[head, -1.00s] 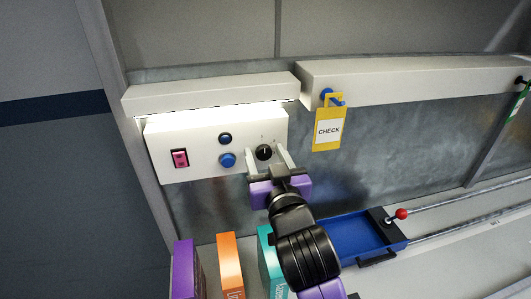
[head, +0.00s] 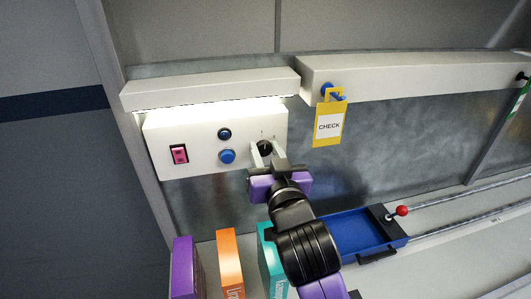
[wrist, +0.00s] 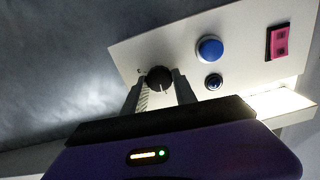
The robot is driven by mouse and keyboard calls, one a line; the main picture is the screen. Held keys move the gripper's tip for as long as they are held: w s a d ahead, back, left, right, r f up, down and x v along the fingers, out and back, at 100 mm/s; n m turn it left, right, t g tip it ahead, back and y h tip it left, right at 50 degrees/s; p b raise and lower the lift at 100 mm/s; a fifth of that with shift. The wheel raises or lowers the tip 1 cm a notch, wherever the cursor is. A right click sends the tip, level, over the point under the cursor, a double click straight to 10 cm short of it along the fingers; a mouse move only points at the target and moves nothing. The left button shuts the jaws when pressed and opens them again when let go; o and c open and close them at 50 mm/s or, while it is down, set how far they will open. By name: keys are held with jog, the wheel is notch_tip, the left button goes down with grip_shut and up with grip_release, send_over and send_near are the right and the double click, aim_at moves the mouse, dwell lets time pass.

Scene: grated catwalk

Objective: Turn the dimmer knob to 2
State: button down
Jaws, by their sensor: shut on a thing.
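The dimmer knob (head: 265,148) is a small black round knob on the right part of a white control panel (head: 190,158). My gripper (head: 264,153) is at the knob, its two pale fingers shut on the knob's sides. In the wrist view the knob (wrist: 158,78) sits between the fingertips, with a light pointer line on its face. Small scale marks show above the knob in the head view, but the numbers are too small to read. The fingers hide part of the knob.
The panel also carries a pink rocker switch (head: 179,154), a dark button (head: 224,134) and a blue button (head: 227,156). A yellow CHECK tag (head: 328,124) hangs to the right. Upright boxes, including an orange one (head: 229,262), and a blue tray (head: 360,236) are below.

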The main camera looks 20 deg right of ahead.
jog(key=m+b, duration=0.3)
jog(key=m, duration=0.2)
jog(key=shift+f, duration=0.15)
jog(key=m+b, duration=0.2)
jog(key=m, duration=0.3)
jog(key=shift+m+b, duration=0.3)
jog(key=shift+b, duration=0.1)
jog(key=shift+d, duration=0.1)
jog(key=c, duration=1)
grip_release()
jog(key=s+b, duration=0.1)
jog(key=s, duration=0.6)
jog(key=shift+s, duration=0.4)
